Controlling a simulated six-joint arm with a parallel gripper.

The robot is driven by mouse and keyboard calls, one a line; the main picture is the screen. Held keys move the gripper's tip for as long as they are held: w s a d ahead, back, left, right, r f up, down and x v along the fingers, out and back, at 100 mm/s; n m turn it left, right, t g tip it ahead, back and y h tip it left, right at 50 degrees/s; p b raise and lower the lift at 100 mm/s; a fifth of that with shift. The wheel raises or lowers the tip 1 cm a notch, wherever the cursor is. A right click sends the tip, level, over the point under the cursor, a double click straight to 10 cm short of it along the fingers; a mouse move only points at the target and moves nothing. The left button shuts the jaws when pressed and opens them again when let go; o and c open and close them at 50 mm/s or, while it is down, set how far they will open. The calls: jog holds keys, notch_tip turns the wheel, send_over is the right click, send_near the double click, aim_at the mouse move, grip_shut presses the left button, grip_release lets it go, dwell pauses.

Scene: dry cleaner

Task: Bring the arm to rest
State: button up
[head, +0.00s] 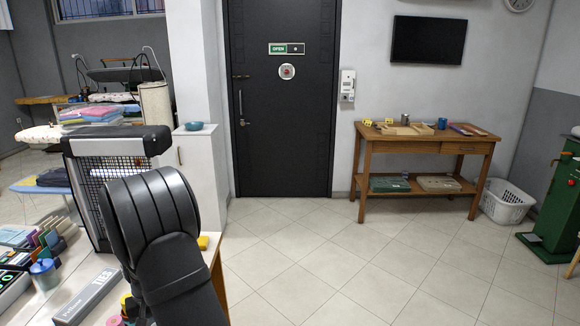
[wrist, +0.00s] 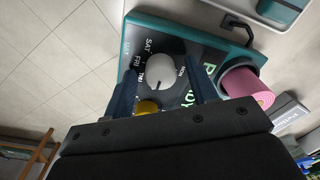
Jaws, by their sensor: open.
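My gripper (wrist: 160,88) is in the wrist view, its two dark fingers spread apart with nothing gripped between them. Beyond the fingers is a teal-edged black panel (wrist: 110,44) with day names such as SAT, FRI and MON around a pale round knob (wrist: 158,66). The knob appears between the fingertips in the picture; I cannot tell how far it is from them. A yellow round part (wrist: 147,107) shows just below the knob, partly hidden by my gripper. In the head view my black arm rises at the lower left of centre, and my gripper is hidden there.
A pink roll (wrist: 248,88) stands beside the panel. In the head view, a TIES box (head: 88,297), blue-lidded jar (head: 43,272) and black mesh-fronted unit (head: 118,148) are close to my arm. A wooden table (head: 428,146) stands at the back right. The tiled floor (head: 340,250) between is clear.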

jog(key=n, duration=0.4)
jog(key=shift+n, duration=0.4)
jog(key=shift+w+n, duration=0.1)
jog(key=shift+n, duration=1.9)
jog(key=o, duration=1)
jog(key=shift+o, duration=0.2)
notch_tip(320, 180, up, 21)
jog(key=w+n+y, duration=0.3)
jog(key=w, duration=1.3)
jog(key=d+x, duration=0.2)
jog(key=x, duration=1.2)
jog(key=shift+w+f, duration=0.25)
jog(key=shift+f, duration=0.05)
